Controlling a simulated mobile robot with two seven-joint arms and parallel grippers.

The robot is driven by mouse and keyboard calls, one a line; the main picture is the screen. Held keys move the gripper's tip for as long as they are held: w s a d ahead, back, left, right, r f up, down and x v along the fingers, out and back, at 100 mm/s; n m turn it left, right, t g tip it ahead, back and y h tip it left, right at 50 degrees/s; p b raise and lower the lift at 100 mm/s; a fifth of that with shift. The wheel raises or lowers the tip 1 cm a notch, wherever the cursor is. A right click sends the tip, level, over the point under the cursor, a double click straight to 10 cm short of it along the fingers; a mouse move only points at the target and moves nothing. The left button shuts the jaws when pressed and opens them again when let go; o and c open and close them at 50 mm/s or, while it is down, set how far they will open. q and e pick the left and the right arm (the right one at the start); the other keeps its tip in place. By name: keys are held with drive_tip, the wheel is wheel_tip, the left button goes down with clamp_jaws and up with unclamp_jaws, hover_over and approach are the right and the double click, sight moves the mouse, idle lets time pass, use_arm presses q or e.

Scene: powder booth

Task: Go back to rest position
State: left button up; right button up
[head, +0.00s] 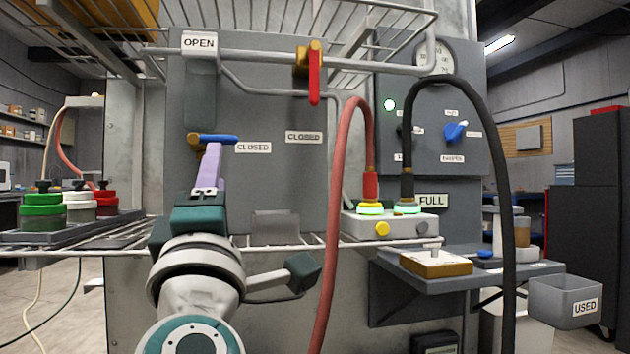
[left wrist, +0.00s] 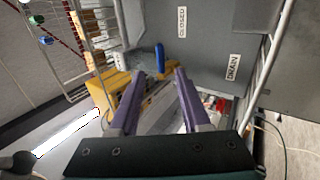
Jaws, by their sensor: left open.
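My left gripper (head: 208,178) is raised in front of the grey panel, its purple fingers pointing up just below a blue-handled valve (head: 218,138). In the left wrist view my left gripper (left wrist: 159,73) is open with nothing between its fingers. The blue handle (left wrist: 160,58) shows just beyond the fingertips there; whether they touch it I cannot tell. In the head view the handle lies level, pointing right above a CLOSED label. My right gripper is in neither view.
A red-handled valve (head: 314,75) hangs down at the upper pipe. A wire shelf (head: 130,240) crosses at wrist height. Red (head: 336,210) and black (head: 480,110) hoses arch at the right from a box (head: 395,226). A used bin (head: 566,300) stands lower right.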

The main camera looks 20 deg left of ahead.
use_arm(q)
drive_tip(key=s+d+r+m+g+h+p, duration=0.2)
drive_tip(key=d+m+h+p, duration=0.4)
drive_tip(key=m+h+p, duration=0.35)
drive_tip(key=s+d+r+m+g+h+p, duration=0.2)
drive_tip(key=d+m+h+p, duration=0.4)
drive_tip(key=m+h+p, duration=0.35)
drive_tip(key=s+a+r+m+g+y+p, duration=0.1)
drive_tip(key=s+a+m+g+y+p, duration=0.25)
drive_tip(key=s+g+p, duration=0.65)
drive_tip(key=s+a+r+m+g+y+p, duration=0.1)
drive_tip(key=s+a+m+g+y+p, duration=0.2)
drive_tip(key=s+p, duration=0.8)
wheel_tip(320, 180, up, 35)
drive_tip(key=s+m+p, duration=0.1)
drive_tip(key=s+p, duration=0.1)
drive_tip(key=p, duration=3)
drive_tip(key=shift+d+f+h, duration=0.2)
drive_tip(key=shift+d+h, duration=0.15)
drive_tip(key=shift+h, duration=0.1)
